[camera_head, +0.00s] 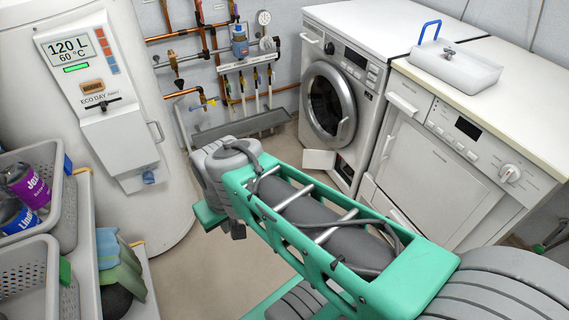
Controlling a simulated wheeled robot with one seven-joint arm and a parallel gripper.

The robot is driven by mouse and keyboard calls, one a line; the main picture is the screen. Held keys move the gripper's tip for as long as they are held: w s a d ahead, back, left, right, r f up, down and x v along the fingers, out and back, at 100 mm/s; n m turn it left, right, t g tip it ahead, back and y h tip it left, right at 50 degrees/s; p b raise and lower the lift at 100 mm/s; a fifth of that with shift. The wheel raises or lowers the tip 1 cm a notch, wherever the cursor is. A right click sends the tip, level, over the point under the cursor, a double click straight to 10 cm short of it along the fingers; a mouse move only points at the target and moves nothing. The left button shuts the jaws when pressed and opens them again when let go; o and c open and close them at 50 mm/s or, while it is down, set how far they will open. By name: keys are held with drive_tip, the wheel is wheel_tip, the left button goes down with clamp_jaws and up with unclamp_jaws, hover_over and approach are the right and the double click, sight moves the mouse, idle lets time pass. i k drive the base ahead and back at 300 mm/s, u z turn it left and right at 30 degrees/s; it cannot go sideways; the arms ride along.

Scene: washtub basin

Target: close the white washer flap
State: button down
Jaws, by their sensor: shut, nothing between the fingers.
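The white washer flap (318,159) stands open at the lower front of the white washing machine (372,108). It sticks out to the left of a small dark recess (345,171) low on the machine's front. The round grey-rimmed washer door (329,103) above it looks shut. My green and grey arm runs from the lower right to the middle of the picture, below and in front of the flap. A gap of floor shows between the arm and the flap. I cannot make out my gripper; the arm's own links seem to hide it.
A white boiler (85,110) and pipes are at the left and back. Grey baskets (25,270) fill the lower left. Bare floor (185,275) lies between.

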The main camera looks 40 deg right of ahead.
sight(314, 159)
drive_tip(key=u, duration=0.3)
drive_tip(key=k, duration=0.3)
drive_tip(key=z, duration=1.25)
drive_tip(key=i, duration=1.55)
drive_tip(key=u, duration=0.85)
drive_tip(key=i, duration=0.3)
drive_tip(key=u, duration=0.15)
